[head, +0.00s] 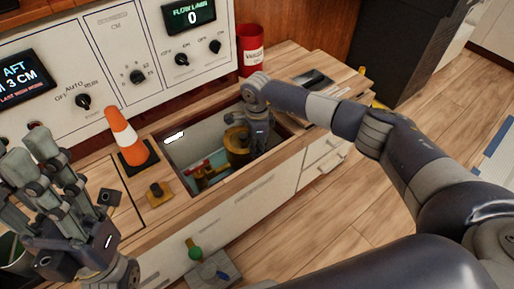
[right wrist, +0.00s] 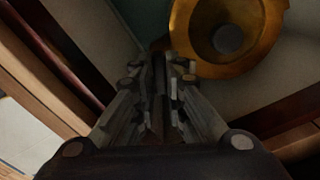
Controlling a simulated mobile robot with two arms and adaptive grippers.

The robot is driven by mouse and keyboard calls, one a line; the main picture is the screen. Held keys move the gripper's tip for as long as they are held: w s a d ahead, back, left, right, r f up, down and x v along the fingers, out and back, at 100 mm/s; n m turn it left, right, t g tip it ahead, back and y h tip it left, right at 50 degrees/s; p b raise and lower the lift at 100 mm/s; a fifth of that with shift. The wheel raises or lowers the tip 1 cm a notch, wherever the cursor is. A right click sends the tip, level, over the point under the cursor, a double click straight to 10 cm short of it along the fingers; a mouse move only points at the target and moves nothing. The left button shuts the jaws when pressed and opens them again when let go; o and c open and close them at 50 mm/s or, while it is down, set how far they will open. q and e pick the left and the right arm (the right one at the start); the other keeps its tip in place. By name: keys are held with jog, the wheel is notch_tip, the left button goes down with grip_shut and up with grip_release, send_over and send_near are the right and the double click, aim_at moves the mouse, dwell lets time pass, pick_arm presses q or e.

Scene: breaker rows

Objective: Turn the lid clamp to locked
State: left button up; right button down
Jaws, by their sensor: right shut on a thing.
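A brass cylinder (head: 237,150) stands in the open well of the counter, and its round rim (right wrist: 184,45) shows at the upper right of the right wrist view. My right gripper (head: 260,140) reaches down into the well, close against the right side of the cylinder. In the right wrist view its fingers (right wrist: 162,75) are closed together on a thin dark part beside the brass rim. That part is mostly hidden, and I cannot tell whether it is the lid clamp. My left gripper (head: 38,150) is open and empty above the counter's left end.
A red valve handle (head: 205,172) lies low in the well. The wooden well edges (head: 285,150) are close around my right gripper. An orange cone (head: 122,130), a dark knob (head: 156,189) and a red can (head: 250,50) stand on the counter. A control panel (head: 120,45) rises behind.

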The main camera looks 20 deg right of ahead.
jog(key=n+b, duration=0.1)
jog(key=n, duration=0.4)
jog(key=shift+n, duration=0.4)
dwell(0.3)
jog(key=c, duration=1.6)
grip_release()
jog(key=shift+c, duration=0.2)
jog(key=shift+r, duration=0.1)
notch_tip(320, 180, up, 12)
